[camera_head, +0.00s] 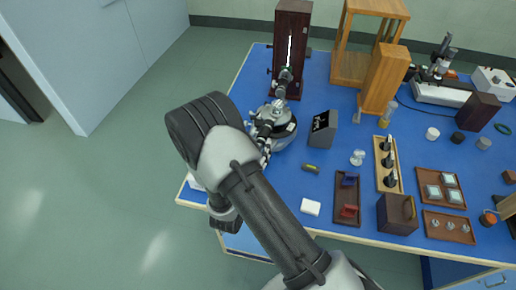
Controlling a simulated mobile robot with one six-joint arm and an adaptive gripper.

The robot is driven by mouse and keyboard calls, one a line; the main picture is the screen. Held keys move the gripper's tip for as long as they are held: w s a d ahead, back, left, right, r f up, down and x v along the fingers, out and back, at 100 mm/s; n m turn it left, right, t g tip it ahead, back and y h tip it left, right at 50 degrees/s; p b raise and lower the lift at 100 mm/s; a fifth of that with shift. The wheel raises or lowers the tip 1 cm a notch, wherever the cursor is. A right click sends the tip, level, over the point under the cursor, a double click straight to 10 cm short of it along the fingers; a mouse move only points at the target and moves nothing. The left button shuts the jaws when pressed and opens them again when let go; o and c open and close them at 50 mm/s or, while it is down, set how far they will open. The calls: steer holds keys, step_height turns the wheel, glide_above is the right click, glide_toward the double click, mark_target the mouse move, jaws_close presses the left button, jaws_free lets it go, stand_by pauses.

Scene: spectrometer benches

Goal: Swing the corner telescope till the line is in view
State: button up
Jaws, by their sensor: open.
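The spectrometer (283,131) stands near the left corner of the blue bench, with a round metallic base. A dark tube (285,78) on its far side points toward a tall dark-wood housing (293,20) with a bright vertical slit. Another black and silver tube (265,131) runs over the base toward the near side; it looks like the telescope. Its near end is partly hidden by my arm. My arm crosses the picture from the lower right to just left of the spectrometer. I cannot make out my gripper's fingertips. No view through the eyepiece is shown, so the line cannot be seen.
A small black sign (322,128) stands just right of the spectrometer. A yellow-black item (310,168), a white block (311,207) and a brown tray (347,218) lie nearer. Wooden stands (384,78) fill the back. Open floor (110,190) lies left of the bench.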

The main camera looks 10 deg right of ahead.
steer(key=shift+c, duration=0.2)
jaws_close()
stand_by(0.3)
